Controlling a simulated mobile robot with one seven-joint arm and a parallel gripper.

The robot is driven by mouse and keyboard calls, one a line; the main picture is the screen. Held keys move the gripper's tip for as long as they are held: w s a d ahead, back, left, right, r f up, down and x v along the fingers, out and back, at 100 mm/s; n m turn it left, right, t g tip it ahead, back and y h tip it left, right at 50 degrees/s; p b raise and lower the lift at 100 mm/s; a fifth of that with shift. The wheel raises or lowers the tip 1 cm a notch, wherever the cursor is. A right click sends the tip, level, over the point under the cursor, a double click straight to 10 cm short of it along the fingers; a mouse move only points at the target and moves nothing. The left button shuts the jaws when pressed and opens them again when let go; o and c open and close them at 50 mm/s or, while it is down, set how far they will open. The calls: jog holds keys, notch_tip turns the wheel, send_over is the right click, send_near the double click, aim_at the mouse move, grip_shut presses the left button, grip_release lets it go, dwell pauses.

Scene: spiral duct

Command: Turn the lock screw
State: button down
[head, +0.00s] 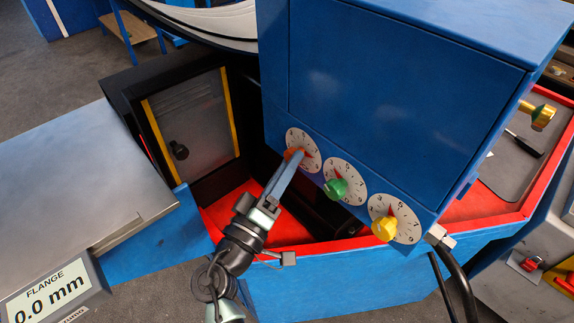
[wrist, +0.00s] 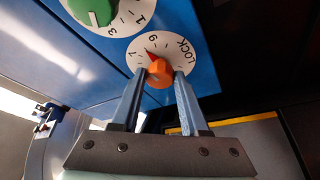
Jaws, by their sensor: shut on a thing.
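The lock screw is an orange knob (head: 291,153) on a white dial (head: 307,141) at the lower left of the blue machine housing. The fingers hide part of the knob in the head view.
A green knob (head: 335,188) and a yellow knob (head: 384,229) sit on dials to the right of the orange one. A red-edged tray (head: 265,228) lies under the housing. A grey locker door (head: 193,122) stands left. A display (head: 50,292) reads FLANGE 0.0 mm.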

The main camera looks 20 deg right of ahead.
jog(key=shift+r+n+p, duration=0.1)
jog(key=shift+n+p, duration=0.2)
jog(key=shift+r+n+g+y+p, duration=0.2)
jog(key=shift+n+g+y+p, duration=0.45)
jog(key=shift+n+p, duration=2.05)
jog(key=shift+r+n+g+y+p, duration=0.2)
jog(key=shift+n+g+y+p, duration=0.5)
jog(key=shift+n+p, duration=2)
jog(key=shift+r+n+g+y+p, duration=0.2)
jog(key=shift+n+g+y+p, duration=0.45)
jog(key=shift+n+p, duration=2.05)
jog(key=shift+m+p, duration=1)
jog(key=shift+p, duration=0.2)
jog(key=shift+c, duration=2.1)
grip_release()
